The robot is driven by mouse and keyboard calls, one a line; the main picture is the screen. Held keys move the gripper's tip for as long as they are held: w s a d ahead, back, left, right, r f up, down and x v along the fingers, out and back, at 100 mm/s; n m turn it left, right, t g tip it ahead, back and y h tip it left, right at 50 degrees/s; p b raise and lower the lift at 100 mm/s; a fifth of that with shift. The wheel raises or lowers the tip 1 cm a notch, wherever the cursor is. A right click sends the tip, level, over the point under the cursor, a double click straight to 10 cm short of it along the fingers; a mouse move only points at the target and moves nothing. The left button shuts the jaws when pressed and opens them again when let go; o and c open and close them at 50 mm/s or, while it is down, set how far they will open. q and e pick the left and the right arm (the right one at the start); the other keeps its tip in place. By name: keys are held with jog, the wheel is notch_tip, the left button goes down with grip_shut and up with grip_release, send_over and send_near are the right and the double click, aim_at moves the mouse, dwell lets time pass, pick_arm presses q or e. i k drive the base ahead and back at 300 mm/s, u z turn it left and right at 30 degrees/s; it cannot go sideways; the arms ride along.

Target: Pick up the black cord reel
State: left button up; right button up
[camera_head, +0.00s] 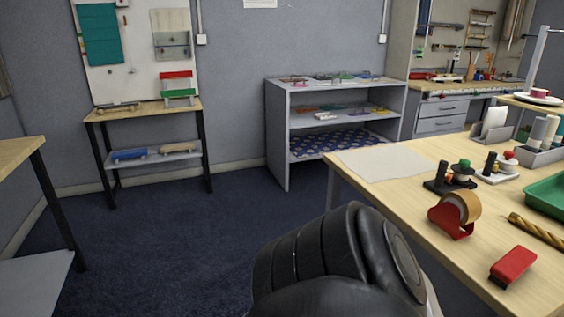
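I cannot make out anything that is surely the black cord reel. On the wooden table (395,188) at the right, a small black stand (436,187) carries dark upright pieces and a dark green round-topped piece (462,167); they are too small to identify. A large black rounded arm link of mine fills the bottom middle and hides part of the floor and the table's near edge. Neither of my grippers shows in the head view.
The table also holds a red tape dispenser (452,222), a red block-like object (512,266), a twisted golden rod (538,231) and a green tray (545,190). A grey shelf (278,140) stands behind. Blue carpet (160,250) is clear at left, beside another table (18,151).

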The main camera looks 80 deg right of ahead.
aim_at(437, 186)
jog(key=z, duration=1.7)
jog(key=i, duration=2.2)
jog(key=z, duration=1.75)
